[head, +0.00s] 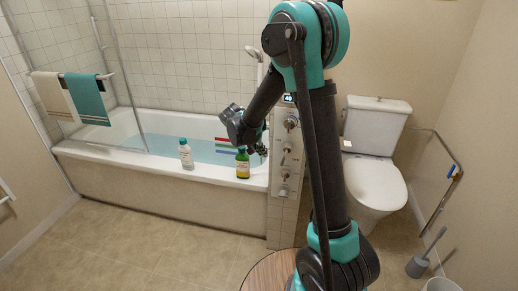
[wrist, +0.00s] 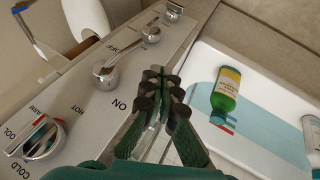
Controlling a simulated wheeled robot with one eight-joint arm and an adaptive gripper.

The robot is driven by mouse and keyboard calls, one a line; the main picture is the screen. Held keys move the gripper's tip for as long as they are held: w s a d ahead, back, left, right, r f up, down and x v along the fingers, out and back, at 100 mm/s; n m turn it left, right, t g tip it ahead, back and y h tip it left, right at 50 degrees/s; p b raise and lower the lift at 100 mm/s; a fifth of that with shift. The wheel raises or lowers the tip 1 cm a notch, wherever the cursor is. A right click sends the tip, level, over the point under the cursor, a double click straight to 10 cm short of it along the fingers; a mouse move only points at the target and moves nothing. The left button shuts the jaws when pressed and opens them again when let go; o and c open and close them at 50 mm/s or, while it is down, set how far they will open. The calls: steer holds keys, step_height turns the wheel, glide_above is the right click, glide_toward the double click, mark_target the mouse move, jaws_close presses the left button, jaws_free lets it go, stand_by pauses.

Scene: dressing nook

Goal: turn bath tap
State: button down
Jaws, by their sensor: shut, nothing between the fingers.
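A tiled control panel (head: 289,150) with chrome fittings stands at the tub's right end. In the wrist view, a chrome lever (wrist: 108,74) on the panel (wrist: 75,112) lies between ON and OFF marks. A round chrome knob (wrist: 43,140) beside it is marked COLD, COOL, WARM and HOT. Which fitting is the bath tap is not labelled. My gripper (wrist: 162,82) is shut and empty. It is beside the lever, over the panel's tub-side edge, apart from the lever in the picture. In the head view, my gripper is partly hidden at the panel's left edge.
A green bottle (head: 242,163) and a white bottle (head: 186,154) stand on the front rim of the bathtub (head: 100,157), which holds water. A toilet (head: 374,170) is right of the panel. A glass screen (head: 118,75) with towels is at the left.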

mark_target(285, 155)
steer(key=shift+w+d+f, duration=0.1)
steer(key=shift+d+f, duration=0.6)
steer(key=shift+d, duration=0.25)
steer(key=shift+w+d+f, duration=0.15)
steer(key=shift+d+f, duration=0.55)
steer(key=shift+d, duration=0.3)
steer(key=shift+w+d+f, duration=0.1)
steer(key=shift+d+f, duration=0.6)
steer(key=shift+d, duration=0.25)
steer(key=shift+s+d+f+g+h, duration=0.15)
steer(key=shift+d+f+g+h, duration=0.2)
steer(key=shift+f+h, duration=0.2)
